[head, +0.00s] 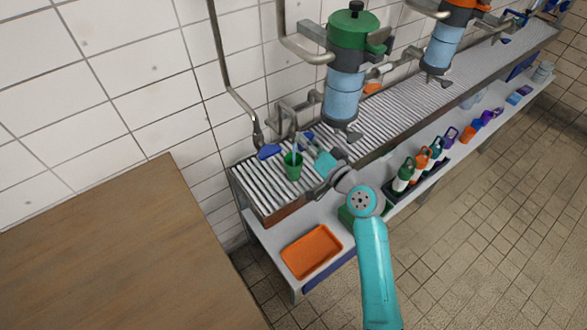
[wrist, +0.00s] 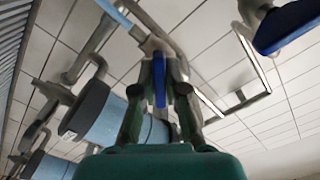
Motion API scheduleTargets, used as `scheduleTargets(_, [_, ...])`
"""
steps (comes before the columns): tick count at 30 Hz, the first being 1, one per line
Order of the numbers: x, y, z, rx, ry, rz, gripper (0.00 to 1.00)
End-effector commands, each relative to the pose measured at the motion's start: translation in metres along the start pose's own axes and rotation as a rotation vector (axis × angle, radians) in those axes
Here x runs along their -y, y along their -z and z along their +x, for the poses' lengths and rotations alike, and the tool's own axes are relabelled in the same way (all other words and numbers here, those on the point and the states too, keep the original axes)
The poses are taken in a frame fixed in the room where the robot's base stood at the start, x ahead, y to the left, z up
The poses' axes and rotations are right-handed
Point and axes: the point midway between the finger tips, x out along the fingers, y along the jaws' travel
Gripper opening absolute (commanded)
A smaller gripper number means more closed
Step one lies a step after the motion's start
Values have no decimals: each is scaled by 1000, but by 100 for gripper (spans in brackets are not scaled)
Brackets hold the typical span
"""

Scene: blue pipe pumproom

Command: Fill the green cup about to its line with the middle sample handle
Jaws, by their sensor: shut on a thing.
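The green cup (head: 293,170) stands upright on the slatted grate under the pipework. A thin light-blue stream (head: 295,144) runs down into it; a light-blue streak also shows at the top left of the wrist view (wrist: 117,14). The cup's level and line are too small to make out. My gripper (wrist: 159,72) is shut on a blue sample handle (wrist: 160,82), which shows edge-on between the fingers. In the head view this handle (head: 307,137) is just behind and right of the cup, partly hidden by my gripper. Another blue handle (head: 269,152) is left of the cup.
A green-topped pump (head: 344,90) stands right of the cup, with pipes on the tiled wall. An orange tray (head: 311,251) and several bottles (head: 403,176) sit on the lower shelf. A wooden top (head: 120,255) fills the lower left. Tiled floor is clear at right.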

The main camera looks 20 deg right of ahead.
Motion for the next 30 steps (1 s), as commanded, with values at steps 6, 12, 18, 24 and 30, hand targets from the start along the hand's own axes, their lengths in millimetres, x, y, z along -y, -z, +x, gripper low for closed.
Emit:
scheduleTargets(6, [0,0,0,1,0,-10,0])
scheduleTargets(12, [0,0,0,0,0,-8,0])
scheduleTargets(18, [0,0,0,0,0,73,0])
scheduleTargets(24, [0,0,0,0,0,302,0])
scheduleTargets(30, [0,0,0,0,0,459,0])
